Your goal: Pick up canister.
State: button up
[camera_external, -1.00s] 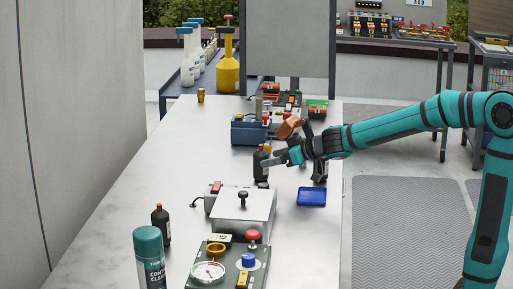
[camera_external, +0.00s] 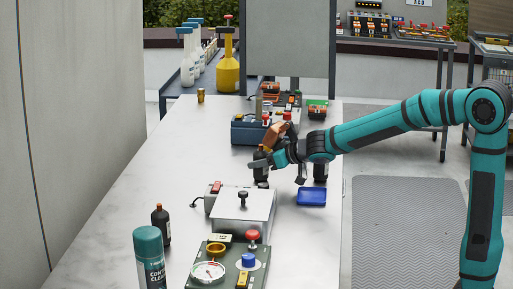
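Which item is the canister is not certain. A dark bottle (camera_external: 261,173) stands upright on the pale bench, left of my gripper (camera_external: 264,162). My gripper reaches in from the right, with a grey finger across the bottle's upper part. I cannot tell whether it touches or grips the bottle, and the far finger is hidden. A second dark bottle (camera_external: 320,171) stands to the right, partly behind my wrist. A green-capped spray can (camera_external: 149,258) and another dark bottle (camera_external: 161,225) stand at the front left. A small golden can (camera_external: 201,95) stands at the back.
A grey box with a black knob (camera_external: 241,213) stands in front of my gripper, beside a blue tray (camera_external: 311,196). A green gauge panel (camera_external: 229,264) is at the front. Toolboxes (camera_external: 250,132) stand behind. The bench's left side is mostly clear. A yellow container (camera_external: 228,74) stands on the rear table.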

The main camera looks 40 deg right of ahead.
jog(key=c, duration=0.6)
jog(key=shift+r, duration=0.15)
jog(key=shift+r, duration=4.85)
